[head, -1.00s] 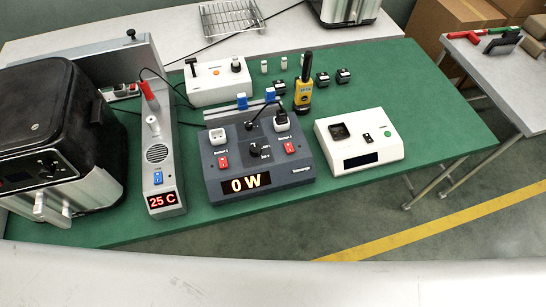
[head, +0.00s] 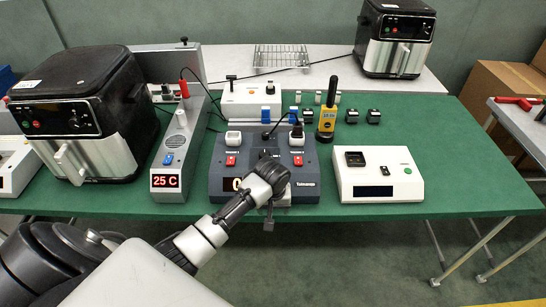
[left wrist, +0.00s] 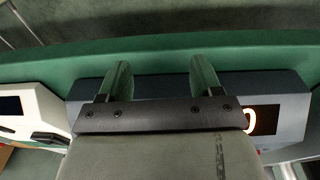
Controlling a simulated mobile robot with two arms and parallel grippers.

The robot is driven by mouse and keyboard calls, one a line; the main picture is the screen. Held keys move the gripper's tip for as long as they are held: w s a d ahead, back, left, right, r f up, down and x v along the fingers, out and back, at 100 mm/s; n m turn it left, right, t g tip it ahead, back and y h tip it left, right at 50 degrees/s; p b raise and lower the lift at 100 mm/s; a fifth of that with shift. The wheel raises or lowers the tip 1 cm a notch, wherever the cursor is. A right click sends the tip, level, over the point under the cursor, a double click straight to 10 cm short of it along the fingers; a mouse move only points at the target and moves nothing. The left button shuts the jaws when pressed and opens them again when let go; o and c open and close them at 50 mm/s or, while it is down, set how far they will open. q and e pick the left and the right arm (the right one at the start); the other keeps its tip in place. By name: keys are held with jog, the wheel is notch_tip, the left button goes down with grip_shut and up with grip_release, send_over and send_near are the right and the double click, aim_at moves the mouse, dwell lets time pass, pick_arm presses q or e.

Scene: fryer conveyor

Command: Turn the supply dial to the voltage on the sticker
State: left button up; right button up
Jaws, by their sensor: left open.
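I cannot make out a voltage sticker. My left gripper (head: 268,218) is open and empty at the unit's front edge; both fingers stand apart in the left wrist view (left wrist: 158,80). My right gripper is not in view.
A white box (head: 430,185) with a dark display stands right of the unit, and a grey 25 C station (head: 168,183) on its left. A yellow tester (head: 327,119) stands behind. A black fryer (head: 120,112) fills the left. The table's front right is clear.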

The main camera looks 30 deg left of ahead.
aim_at(264, 153)
pick_arm(q)
jog(key=w+a+r+n, duration=0.1)
jog(key=w+r, duration=0.1)
jog(key=r, duration=0.1)
jog(key=w+a+r+n, duration=0.1)
jog(key=w+a+r, duration=0.1)
jog(key=r, duration=0.1)
jog(key=w+a+r+n, duration=0.1)
jog(key=w+r, duration=0.1)
jog(key=r, duration=0.1)
jog(key=shift+w+a+r+n+g, duration=0.1)
jog(key=shift+w+a+n+g, duration=0.2)
jog(key=shift+w+n, duration=0.1)
jog(key=w+a+r+n, duration=0.5)
jog(key=a+r, duration=0.1)
jog(key=r, duration=0.3)
jog(key=shift+g, duration=0.3)
notch_tip(264, 153, down, 11)
jog(key=shift+f+p, duration=0.1)
jog(key=shift+p, duration=0.35)
jog(key=shift+c, duration=0.5)
jog(key=c, duration=0.8)
